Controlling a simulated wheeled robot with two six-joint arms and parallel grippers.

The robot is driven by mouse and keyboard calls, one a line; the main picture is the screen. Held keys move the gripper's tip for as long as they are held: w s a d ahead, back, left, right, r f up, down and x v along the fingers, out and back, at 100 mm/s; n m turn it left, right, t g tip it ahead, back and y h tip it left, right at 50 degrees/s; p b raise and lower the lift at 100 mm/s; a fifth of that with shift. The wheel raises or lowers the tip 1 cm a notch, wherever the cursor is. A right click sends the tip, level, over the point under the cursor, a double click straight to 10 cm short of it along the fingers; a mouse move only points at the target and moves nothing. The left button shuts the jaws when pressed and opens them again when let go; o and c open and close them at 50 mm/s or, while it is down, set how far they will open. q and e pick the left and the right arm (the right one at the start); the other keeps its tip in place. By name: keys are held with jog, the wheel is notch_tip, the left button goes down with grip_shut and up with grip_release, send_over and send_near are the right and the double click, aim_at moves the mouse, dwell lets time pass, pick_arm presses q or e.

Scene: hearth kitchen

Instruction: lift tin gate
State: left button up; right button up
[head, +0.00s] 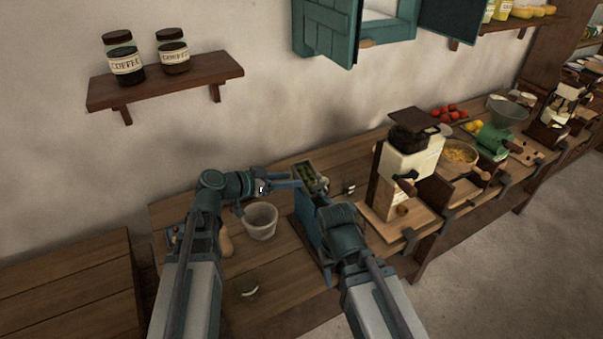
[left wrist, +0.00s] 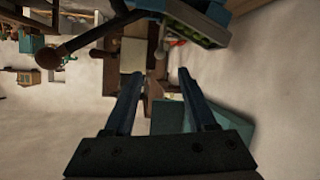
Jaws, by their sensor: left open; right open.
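A narrow open-topped box with green pieces in it (head: 307,172) stands at the back of the wooden counter, above a blue upright frame (head: 306,222). I cannot make out which part is the tin gate. My left gripper (head: 290,183) is open, just left of the box, pointing right. In the left wrist view its two fingers (left wrist: 160,90) are apart with nothing between them. A blue part (left wrist: 195,22) and a dark rod with a brown knob (left wrist: 80,45) lie beyond them. My right gripper (head: 322,188) is near the box, mostly hidden by its own wrist.
A whitish pot (head: 261,222) stands on the counter below my left gripper, with a tan object (head: 225,240) beside it. A white-and-brown mill (head: 408,165) stands to the right. A shelf with two coffee jars (head: 165,82) hangs on the wall. The counter's front left is mostly clear.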

pick_arm(q)
jog(key=shift+v, duration=1)
jog(key=s+d+f+g+y, duration=0.3)
jog(key=s+d+f+g, duration=0.35)
jog(key=s+f, duration=0.25)
jog(key=s+a+f+n+g+y, duration=0.2)
jog(key=s+f+n+y, duration=0.2)
jog(key=s+y, duration=0.5)
jog(key=shift+s+a+f, duration=0.25)
jog(key=shift+s+f, duration=0.05)
jog(key=shift+s, duration=0.35)
